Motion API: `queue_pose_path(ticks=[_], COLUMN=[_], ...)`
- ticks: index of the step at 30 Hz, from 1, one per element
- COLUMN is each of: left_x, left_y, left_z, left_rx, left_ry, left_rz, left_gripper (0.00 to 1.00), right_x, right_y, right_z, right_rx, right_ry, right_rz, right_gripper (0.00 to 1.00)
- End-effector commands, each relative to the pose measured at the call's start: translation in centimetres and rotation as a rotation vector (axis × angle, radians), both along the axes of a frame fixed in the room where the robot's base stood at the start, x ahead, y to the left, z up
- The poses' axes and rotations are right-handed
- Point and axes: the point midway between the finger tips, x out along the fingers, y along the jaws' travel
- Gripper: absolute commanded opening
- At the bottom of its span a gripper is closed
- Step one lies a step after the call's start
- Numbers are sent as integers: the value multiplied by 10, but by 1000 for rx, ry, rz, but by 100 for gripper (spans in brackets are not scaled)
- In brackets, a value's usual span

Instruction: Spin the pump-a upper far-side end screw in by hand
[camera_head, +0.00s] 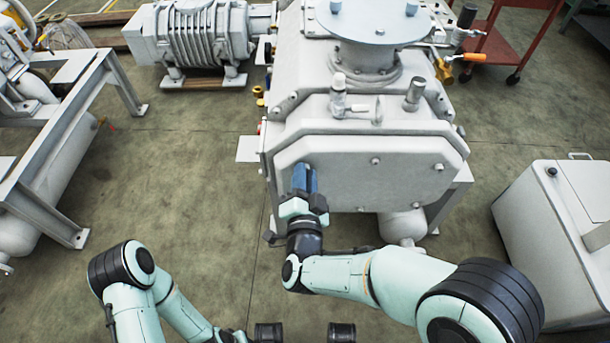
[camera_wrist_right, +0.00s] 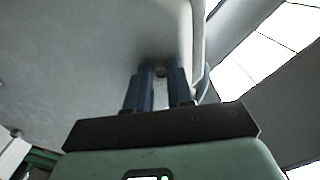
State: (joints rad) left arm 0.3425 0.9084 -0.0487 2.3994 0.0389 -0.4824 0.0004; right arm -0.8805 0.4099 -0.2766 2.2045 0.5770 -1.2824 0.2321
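The large light-grey pump (camera_head: 350,110) stands in the middle of the head view, its flat end plate (camera_head: 370,185) facing me. My right gripper (camera_head: 303,175) reaches the upper left part of this plate with its blue fingers pointing at it. In the right wrist view, a small dark round screw (camera_wrist_right: 161,72) shows between the tips of the fingers (camera_wrist_right: 160,85). The fingers are close together and look shut on the screw. In the head view they hide it. The screw's depth in the plate cannot be told. My left arm is at lower left; its gripper is out of view.
Other screw heads sit on the plate at upper middle (camera_head: 375,161) and upper right (camera_head: 438,166). A grey frame (camera_head: 75,130) stands left, a ribbed pump (camera_head: 200,35) behind, a white cabinet (camera_head: 555,225) right, a red cart (camera_head: 505,45) back right. Floor left of the pump is clear.

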Motion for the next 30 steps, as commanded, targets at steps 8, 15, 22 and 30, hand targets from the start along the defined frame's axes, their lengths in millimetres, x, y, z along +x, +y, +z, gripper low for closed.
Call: queue_pose_path(ticks=[8, 15, 22, 30], left_x=[0, 5, 22, 31], left_y=[0, -1, -3, -13], left_z=[0, 4, 17, 49], left_rx=[0, 0, 4, -10], left_ry=[-1, -16, -72, -117], left_rz=[-1, -2, -7, -22], left_gripper=[43, 43, 43, 43], right_x=[0, -12, -61, -115], right_y=[0, 1, 1, 1], right_z=[0, 0, 1, 3], right_rx=[-1, -1, -3, -11], right_ry=[1, 1, 3, 6], right_rz=[1, 3, 6, 0], right_gripper=[45, 45, 45, 45])
